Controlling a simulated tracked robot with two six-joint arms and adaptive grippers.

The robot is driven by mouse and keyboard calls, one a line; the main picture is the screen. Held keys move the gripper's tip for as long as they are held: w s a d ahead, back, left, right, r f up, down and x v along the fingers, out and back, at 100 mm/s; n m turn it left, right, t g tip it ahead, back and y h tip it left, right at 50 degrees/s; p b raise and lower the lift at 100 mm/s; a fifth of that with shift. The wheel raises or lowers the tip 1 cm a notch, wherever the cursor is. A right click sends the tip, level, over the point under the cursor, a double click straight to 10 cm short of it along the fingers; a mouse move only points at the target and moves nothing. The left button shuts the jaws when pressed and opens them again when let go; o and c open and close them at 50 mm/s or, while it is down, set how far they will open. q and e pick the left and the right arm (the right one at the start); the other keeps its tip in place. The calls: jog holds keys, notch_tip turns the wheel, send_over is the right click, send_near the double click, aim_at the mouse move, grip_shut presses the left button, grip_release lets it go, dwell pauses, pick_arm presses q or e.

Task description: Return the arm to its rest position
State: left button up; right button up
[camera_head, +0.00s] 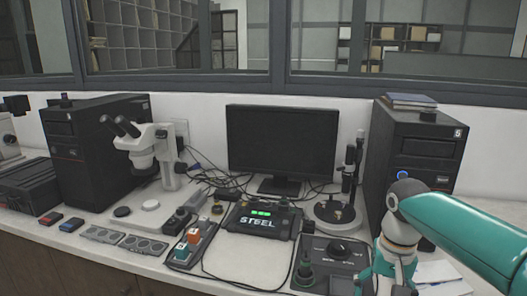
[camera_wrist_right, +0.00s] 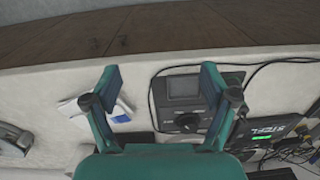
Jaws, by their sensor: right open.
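My right arm (camera_head: 470,235) is teal with a white joint and comes in from the right in the head view, over the right end of the bench. My right gripper (camera_wrist_right: 160,92) shows in the right wrist view with its two teal fingers spread wide. Nothing is between the fingers. It is above the bench's front edge, over a black control box with a knob (camera_wrist_right: 186,121). My left arm and left gripper are not in view.
A microscope (camera_head: 150,150) stands left. The right black cabinet (camera_head: 415,150) stands close behind my right arm. Cables cross the bench.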

jog(key=a+f+n+y+p, duration=0.1)
jog(key=a+f, duration=0.2)
jog(key=f, duration=0.7)
jog(key=a+f+n+y+p, duration=0.1)
jog(key=a+f, duration=0.3)
jog(key=f, duration=0.7)
jog(key=s+a+f+y, duration=0.1)
jog(key=s+a+f, duration=0.1)
jog(key=s+f, duration=0.5)
jog(key=s+a+f+p, duration=0.1)
jog(key=s+a+f, duration=0.1)
jog(key=s+f, duration=0.6)
jog(key=s, duration=0.4)
jog(key=shift+a+m+y, duration=0.15)
jog(key=shift+m+y, duration=0.15)
jog(key=shift+y, duration=0.1)
